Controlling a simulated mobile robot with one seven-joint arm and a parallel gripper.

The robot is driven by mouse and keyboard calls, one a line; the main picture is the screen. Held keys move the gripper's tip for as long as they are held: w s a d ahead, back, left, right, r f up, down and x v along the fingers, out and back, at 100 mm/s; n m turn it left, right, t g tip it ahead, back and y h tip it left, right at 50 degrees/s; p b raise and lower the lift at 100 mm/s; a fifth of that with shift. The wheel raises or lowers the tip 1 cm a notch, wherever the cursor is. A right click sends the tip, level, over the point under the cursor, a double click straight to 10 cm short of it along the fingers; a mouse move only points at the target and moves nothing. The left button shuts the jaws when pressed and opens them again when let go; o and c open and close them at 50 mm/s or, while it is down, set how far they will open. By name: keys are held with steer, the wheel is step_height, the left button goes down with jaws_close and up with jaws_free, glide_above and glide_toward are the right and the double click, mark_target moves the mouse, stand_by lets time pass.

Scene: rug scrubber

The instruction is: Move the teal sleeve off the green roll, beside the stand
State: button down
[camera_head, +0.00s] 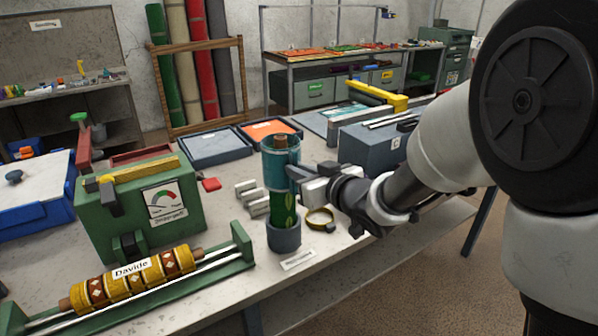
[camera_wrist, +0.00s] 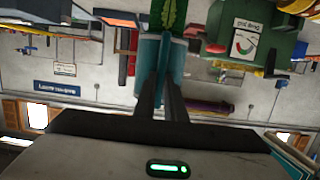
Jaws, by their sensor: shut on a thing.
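The teal sleeve (camera_head: 272,165) is around the upper part of the upright green roll (camera_head: 283,212). The roll's brown core (camera_head: 280,141) shows at the sleeve's top. The roll stands in a dark grey round stand (camera_head: 284,237) near the table's front edge. Green roll with a leaf pattern shows below the sleeve, between it and the stand. My gripper (camera_head: 299,174) comes from the right and is shut on the sleeve. In the wrist view, which is upside down, the fingers meet the teal sleeve (camera_wrist: 151,62) and the green roll (camera_wrist: 170,14) shows above it.
A brass ring (camera_head: 320,219) lies on the table right of the stand, with a white label (camera_head: 298,260) in front. Grey blocks (camera_head: 250,197) sit to the left. A green gauge box (camera_head: 140,210) and a yellow patterned roller (camera_head: 130,283) stand further left. A blue-grey box (camera_head: 371,148) is behind my gripper.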

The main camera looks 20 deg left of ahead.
step_height(320, 180, up, 17)
steer(key=p, duration=1.3)
stand_by(0.6)
steer(key=shift+r, duration=0.1)
